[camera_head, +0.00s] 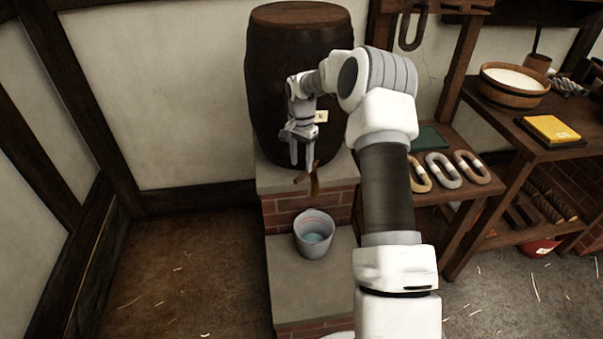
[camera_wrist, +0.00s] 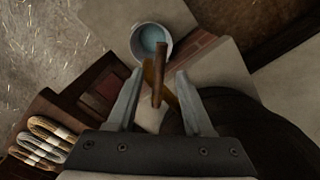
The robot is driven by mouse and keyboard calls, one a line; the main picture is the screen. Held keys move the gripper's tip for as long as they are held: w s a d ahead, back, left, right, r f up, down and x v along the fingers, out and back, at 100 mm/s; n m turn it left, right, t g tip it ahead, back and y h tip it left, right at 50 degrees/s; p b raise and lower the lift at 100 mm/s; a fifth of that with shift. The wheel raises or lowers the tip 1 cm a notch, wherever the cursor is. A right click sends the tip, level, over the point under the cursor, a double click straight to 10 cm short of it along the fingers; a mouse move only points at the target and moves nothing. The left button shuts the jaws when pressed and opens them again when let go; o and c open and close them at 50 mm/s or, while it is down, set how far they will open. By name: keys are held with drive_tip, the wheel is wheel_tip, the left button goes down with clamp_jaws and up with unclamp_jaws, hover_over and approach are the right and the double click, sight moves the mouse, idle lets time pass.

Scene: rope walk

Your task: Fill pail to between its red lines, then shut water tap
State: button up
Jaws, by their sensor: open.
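The pail (camera_head: 314,240) is light grey and stands upright on the lower stone step, with blue water (camera_head: 313,238) inside. It also shows in the wrist view (camera_wrist: 136,50). Its red lines are too small to read against the water level. The water tap (camera_head: 315,183) is brown and brassy and sticks out above the pail, below the dark barrel (camera_head: 290,100). In the wrist view the tap (camera_wrist: 158,75) lies between the fingers in the picture. My gripper (camera_head: 302,166) is open, pointing down just above the tap, and holds nothing. I cannot make out a water stream.
A bench on the right holds rope coils (camera_head: 443,170) and a green slab (camera_head: 430,137). A table beyond it carries a wooden tub (camera_head: 513,86) and a yellow block (camera_head: 550,130). A red bucket (camera_head: 540,247) sits under it. The floor left of the step is clear.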

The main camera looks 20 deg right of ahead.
sight(301, 174)
drive_tip(key=shift+f, duration=2.15)
drive_tip(key=shift+c, duration=0.3)
clamp_jaws()
